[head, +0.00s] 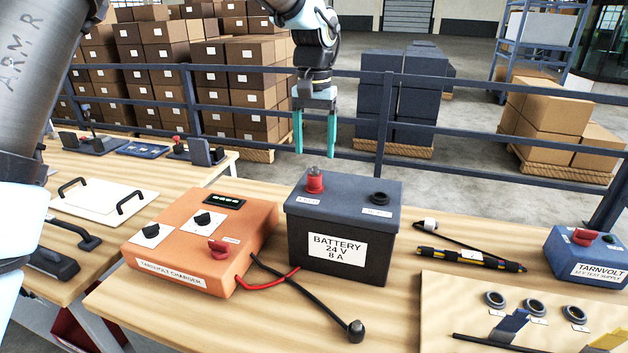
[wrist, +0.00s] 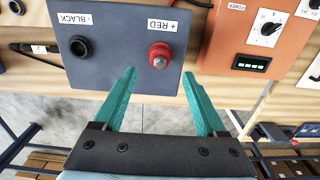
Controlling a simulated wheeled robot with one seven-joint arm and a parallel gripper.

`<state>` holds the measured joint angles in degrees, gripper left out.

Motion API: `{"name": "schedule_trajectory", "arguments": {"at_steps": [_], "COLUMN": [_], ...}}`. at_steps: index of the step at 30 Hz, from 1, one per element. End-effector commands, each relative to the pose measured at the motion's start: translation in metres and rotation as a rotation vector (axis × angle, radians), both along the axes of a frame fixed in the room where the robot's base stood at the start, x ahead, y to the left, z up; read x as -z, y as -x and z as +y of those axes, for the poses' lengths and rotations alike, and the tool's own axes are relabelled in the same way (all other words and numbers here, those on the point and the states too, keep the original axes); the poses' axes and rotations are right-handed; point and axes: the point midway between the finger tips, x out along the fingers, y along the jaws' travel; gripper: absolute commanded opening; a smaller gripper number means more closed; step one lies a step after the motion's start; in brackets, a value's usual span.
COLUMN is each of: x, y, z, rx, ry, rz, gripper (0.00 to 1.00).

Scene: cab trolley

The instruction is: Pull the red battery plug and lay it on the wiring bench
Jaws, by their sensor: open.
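The red battery plug (head: 315,181) sits upright on the left part of the dark battery's top, by a small label. In the wrist view the red plug (wrist: 159,55) shows beside the "+ RED" label, ahead of and between the fingers. The battery (head: 338,240) stands on the wiring bench (head: 200,319). My gripper (head: 315,152) is open and empty, above and behind the plug in the head view, fingers pointing down. In the wrist view the teal fingers (wrist: 163,85) are apart, with the plug not between their tips in contact. The black terminal (head: 379,198) on the right is an empty socket.
An orange charger (head: 206,240) stands left of the battery, with red and black cables in front. A black lead plug (head: 356,331) lies near the front edge. A blue test supply (head: 590,258) stands right. Bare wood lies between the battery and board (head: 435,310).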

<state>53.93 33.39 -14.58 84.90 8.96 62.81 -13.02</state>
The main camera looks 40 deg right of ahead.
Motion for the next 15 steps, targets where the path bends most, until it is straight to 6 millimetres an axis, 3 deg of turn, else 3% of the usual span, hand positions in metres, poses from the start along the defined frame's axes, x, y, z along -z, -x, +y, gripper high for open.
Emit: {"name": "schedule_trajectory", "arguments": {"at_steps": [6,15], "x": [0.037,0.067], "y": [0.0,0.0], "z": [0.001,0.0], "rx": [0.0,0.001], "ry": [-0.003,-0.001], "rz": [0.001,0.001], "gripper": [0.74,0.74]}}
